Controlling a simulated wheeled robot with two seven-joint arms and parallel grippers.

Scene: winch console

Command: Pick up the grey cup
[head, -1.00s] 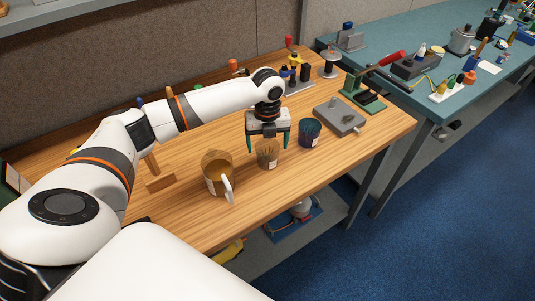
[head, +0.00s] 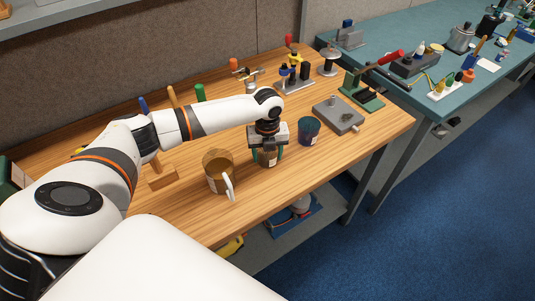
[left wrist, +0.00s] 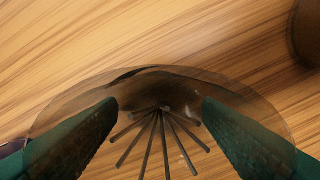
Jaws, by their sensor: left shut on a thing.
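The grey cup (head: 267,161), a see-through, brownish-grey cup holding several thin dark rods, stands upright on the wooden bench. It also shows in the left wrist view (left wrist: 185,82), with the rods fanning out inside. My left gripper (head: 268,156) comes down over it from above, with green fingers on opposite sides. The gripper (left wrist: 160,112) is shut on the cup, near its rim. The cup appears to be still on the bench top; its upper part is partly hidden by the gripper. My right gripper is not in view.
A brown mug (head: 217,178) with a white handle stands close on the left. A dark blue cup (head: 309,132) stands close on the right. A grey metal block (head: 338,115) lies farther right. The front of the wooden bench (head: 235,225) is clear.

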